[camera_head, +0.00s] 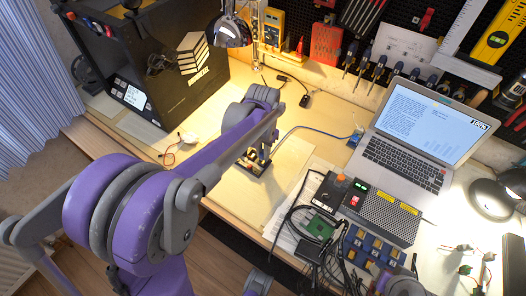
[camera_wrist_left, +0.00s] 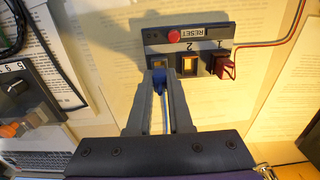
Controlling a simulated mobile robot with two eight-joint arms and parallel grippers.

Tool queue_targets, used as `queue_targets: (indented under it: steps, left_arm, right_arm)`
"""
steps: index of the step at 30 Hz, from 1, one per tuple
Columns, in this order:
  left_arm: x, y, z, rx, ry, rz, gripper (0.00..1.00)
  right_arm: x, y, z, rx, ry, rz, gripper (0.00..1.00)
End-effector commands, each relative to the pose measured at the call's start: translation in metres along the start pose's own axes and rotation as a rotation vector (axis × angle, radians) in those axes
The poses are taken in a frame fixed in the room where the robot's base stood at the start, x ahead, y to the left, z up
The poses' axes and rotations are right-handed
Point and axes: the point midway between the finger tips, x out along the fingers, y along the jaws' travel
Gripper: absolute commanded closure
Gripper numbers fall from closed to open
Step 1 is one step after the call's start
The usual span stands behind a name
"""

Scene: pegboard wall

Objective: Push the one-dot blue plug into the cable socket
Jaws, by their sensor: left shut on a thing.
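My left gripper (camera_wrist_left: 159,80) is shut on the blue plug (camera_wrist_left: 159,76), with its blue cable trailing back between the fingers. The plug is in line with the left socket of a dark socket panel (camera_wrist_left: 211,46); I cannot tell if its tip is inside. The dots on the plug are too small to read. The middle socket (camera_wrist_left: 190,65) is empty and the right one holds a red plug (camera_wrist_left: 223,68). In the head view my left gripper (camera_head: 257,157) is over the panel, which is mostly hidden.
A red button (camera_wrist_left: 174,36) sits on the panel beside a RESET label. A black case (camera_head: 165,70) stands back left.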

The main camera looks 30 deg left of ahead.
Motion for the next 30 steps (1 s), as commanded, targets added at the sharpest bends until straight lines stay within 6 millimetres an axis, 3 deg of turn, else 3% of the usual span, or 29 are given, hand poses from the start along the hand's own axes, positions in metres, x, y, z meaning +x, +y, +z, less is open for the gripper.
queue_targets:
  steps: [14,15,20,30]
  left_arm:
    - [0.013,0.0,0.0,0.0,0.0,0.0,1.0]
    - [0.013,0.0,0.0,0.0,0.0,0.0,0.76]
    - [0.012,0.0,0.0,0.0,0.0,0.0,0.48]
    - [0.01,0.0,0.0,0.0,0.0,0.0,0.47]
  right_arm:
    - [0.008,0.0,0.005,0.0,-0.003,0.0,0.5]
    - [0.008,0.0,0.005,0.0,-0.003,0.0,0.5]
    - [0.007,0.0,0.004,0.0,-0.003,0.0,0.5]
    - [0.006,0.0,0.004,0.0,-0.002,0.0,0.5]
